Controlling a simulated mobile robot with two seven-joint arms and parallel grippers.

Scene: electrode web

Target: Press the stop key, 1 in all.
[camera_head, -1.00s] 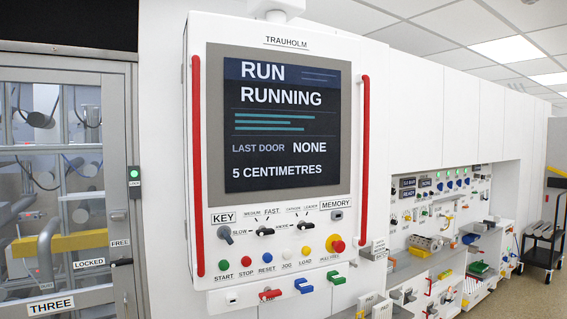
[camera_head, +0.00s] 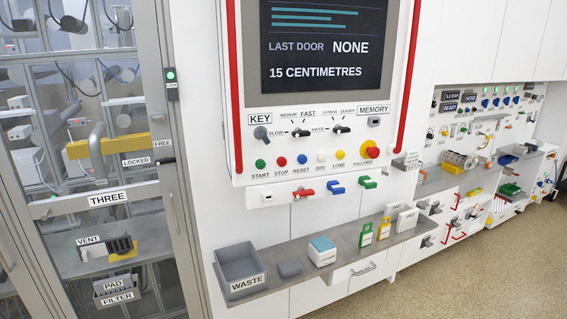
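The stop key (camera_head: 281,162) is a small round red button on the lower face of the white control panel (camera_head: 240,120), with the label STOP under it. It sits between the green START button (camera_head: 260,164) and the blue RESET button (camera_head: 301,159). The screen (camera_head: 325,50) above reads LAST DOOR NONE and 15 CENTIMETRES; its top is cut off. Neither of my grippers is in view, and nothing covers the stop key.
A larger red knob on yellow (camera_head: 372,151) is at the panel's right. Red rails (camera_head: 232,90) flank the panel. Below, a grey shelf (camera_head: 330,272) holds a WASTE bin (camera_head: 240,268) and boxes. A glass door (camera_head: 110,170) labelled THREE stands left. Open floor lies right.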

